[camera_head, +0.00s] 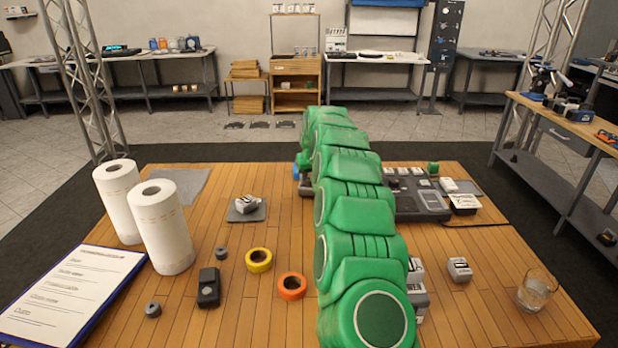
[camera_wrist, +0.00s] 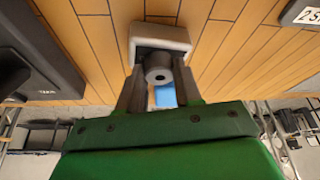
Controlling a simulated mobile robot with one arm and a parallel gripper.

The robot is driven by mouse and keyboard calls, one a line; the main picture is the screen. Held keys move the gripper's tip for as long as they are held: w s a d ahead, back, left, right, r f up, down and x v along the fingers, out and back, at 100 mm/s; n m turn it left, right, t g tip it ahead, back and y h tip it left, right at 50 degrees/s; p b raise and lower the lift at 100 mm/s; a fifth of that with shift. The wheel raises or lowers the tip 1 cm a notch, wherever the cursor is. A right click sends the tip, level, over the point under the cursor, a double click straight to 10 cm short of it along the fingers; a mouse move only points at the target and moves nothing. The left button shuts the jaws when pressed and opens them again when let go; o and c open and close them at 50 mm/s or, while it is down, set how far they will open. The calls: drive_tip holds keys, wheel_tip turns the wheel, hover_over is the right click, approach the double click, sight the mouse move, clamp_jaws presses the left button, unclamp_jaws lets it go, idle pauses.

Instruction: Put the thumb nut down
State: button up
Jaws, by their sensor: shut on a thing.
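My gripper (camera_wrist: 157,82) shows in the wrist view with its two grey fingers on either side of the thumb nut (camera_wrist: 158,68). The nut is a small grey cylinder with a dark hole in its end face. The fingers are shut on it. Just beyond it is a pale grey, rounded piece (camera_wrist: 160,31) with a dark recess; I cannot tell whether the nut touches it. In the head view my green arm hides the gripper and the held nut.
Two small grey round pieces, (camera_head: 153,309) and (camera_head: 221,253), lie on the wooden table (camera_head: 225,320). Yellow tape (camera_head: 259,260), orange tape (camera_head: 292,286), a black device (camera_head: 208,288) and paper rolls (camera_head: 162,230) stand left. A dark tray (camera_head: 408,212) and a glass (camera_head: 536,291) are right.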

drive_tip(key=shift+f, duration=0.1)
drive_tip(key=o, duration=1)
drive_tip(key=v, duration=1.1)
drive_tip(key=s+d+r+g, duration=0.1)
drive_tip(key=s+r, duration=0.2)
drive_tip(key=s, duration=0.5)
drive_tip(key=s+d+r, duration=0.1)
drive_tip(key=s+r, duration=0.2)
drive_tip(key=s, duration=0.4)
drive_tip(key=s+d+f+m+g, duration=0.1)
drive_tip(key=s+d, duration=0.2)
drive_tip(key=s, duration=1.4)
drive_tip(key=s+d+f+m+g, duration=0.1)
drive_tip(key=s+d, duration=0.3)
drive_tip(key=s, duration=1.3)
drive_tip(key=s+d+f+m+g+h, duration=0.1)
drive_tip(key=s+d+f+g, duration=0.2)
drive_tip(key=s, duration=1.4)
drive_tip(key=shift+f, duration=0.2)
